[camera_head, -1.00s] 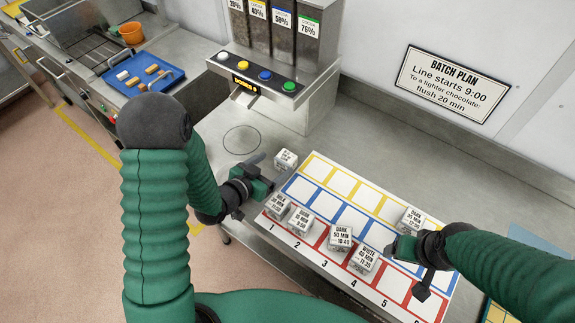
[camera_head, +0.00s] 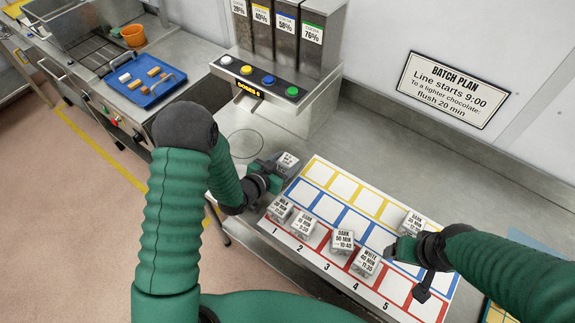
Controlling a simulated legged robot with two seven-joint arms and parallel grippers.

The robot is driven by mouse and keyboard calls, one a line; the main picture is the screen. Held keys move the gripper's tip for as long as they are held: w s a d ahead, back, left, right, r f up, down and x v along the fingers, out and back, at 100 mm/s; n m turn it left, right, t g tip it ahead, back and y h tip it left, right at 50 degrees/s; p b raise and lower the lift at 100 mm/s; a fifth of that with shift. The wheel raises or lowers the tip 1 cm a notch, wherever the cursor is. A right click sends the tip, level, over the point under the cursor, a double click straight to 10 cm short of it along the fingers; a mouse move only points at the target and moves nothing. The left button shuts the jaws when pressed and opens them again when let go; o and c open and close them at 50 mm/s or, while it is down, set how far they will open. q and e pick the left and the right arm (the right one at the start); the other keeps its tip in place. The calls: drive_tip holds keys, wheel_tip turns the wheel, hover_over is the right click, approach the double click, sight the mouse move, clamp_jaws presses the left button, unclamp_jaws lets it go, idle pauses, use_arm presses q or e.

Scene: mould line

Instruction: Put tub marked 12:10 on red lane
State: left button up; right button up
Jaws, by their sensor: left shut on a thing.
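My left gripper (camera_head: 284,167) is shut on a small white-topped tub (camera_head: 288,160) at the left end of the lane board; its label is too small to read. The red lane (camera_head: 396,289) is the board's front row. Several labelled tubs stand along it: a milk tub (camera_head: 280,209) at the left, another tub (camera_head: 303,222), a dark tub (camera_head: 342,241) marked 10:40, and a white tub (camera_head: 366,263) marked 11:35. A dark tub (camera_head: 412,222) stands farther back at the right. My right gripper (camera_head: 408,268) is over the board's right part; its jaw opening is unclear.
Blue (camera_head: 355,221) and yellow (camera_head: 343,187) lanes lie behind the red one. Red squares toward the right end look empty. A dispenser (camera_head: 270,80) with several hoppers stands behind left. A batch plan sign (camera_head: 454,90) hangs on the wall. A blue tray (camera_head: 148,83) lies far left.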

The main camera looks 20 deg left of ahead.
use_arm(q)
drive_tip(key=c, duration=0.5)
drive_tip(key=shift+c, duration=0.9)
drive_tip(key=shift+d, duration=0.2)
clamp_jaws()
